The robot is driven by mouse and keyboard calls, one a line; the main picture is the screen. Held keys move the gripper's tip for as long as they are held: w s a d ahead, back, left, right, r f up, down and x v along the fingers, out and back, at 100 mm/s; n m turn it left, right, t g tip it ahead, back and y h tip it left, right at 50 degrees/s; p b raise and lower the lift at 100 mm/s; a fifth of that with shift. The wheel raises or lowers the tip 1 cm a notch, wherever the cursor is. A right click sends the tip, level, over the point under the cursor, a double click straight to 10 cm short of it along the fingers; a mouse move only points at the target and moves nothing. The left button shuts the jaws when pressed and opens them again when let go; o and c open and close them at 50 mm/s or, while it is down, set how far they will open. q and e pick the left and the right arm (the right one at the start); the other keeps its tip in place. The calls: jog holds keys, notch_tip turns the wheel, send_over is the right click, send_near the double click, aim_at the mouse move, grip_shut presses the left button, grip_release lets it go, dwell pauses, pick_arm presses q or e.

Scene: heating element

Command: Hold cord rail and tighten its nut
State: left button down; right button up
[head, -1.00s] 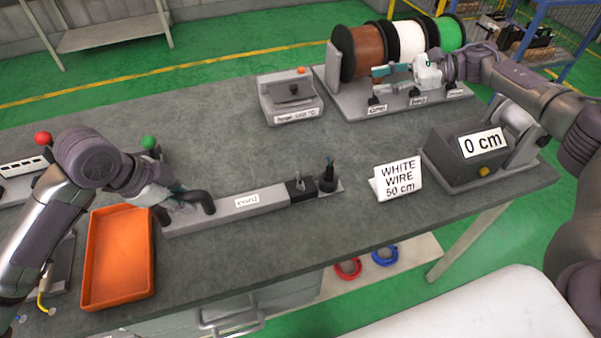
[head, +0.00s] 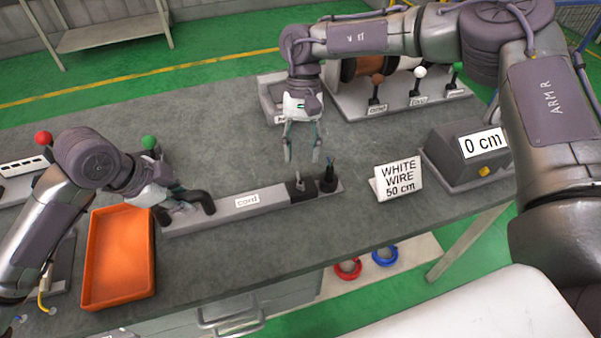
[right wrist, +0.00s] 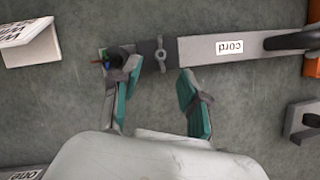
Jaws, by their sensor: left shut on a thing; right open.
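The cord rail (head: 255,204) is a long grey bar labelled "cord" on the bench; it also shows in the right wrist view (right wrist: 198,51). My left gripper (head: 190,206) is shut on the rail's dark handle at the left end. The nut (head: 299,180) is a small grey wing nut on the dark block near the rail's right end; it also shows in the right wrist view (right wrist: 160,55). A black holder with wire ends (head: 328,180) stands beside it. My right gripper (head: 302,150) is open and empty, pointing down above and behind the nut, apart from it.
An orange tray (head: 119,258) lies left of the rail. A "WHITE WIRE 50 cm" sign (head: 398,180) stands to the right, before a dark box reading "0 cm" (head: 460,152). Wire spools (head: 361,70) stand at the back.

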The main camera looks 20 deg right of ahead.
aim_at(300, 183)
jog(key=x, duration=0.5)
jog(key=shift+s+a+f, duration=0.15)
jog(key=shift+f, duration=0.2)
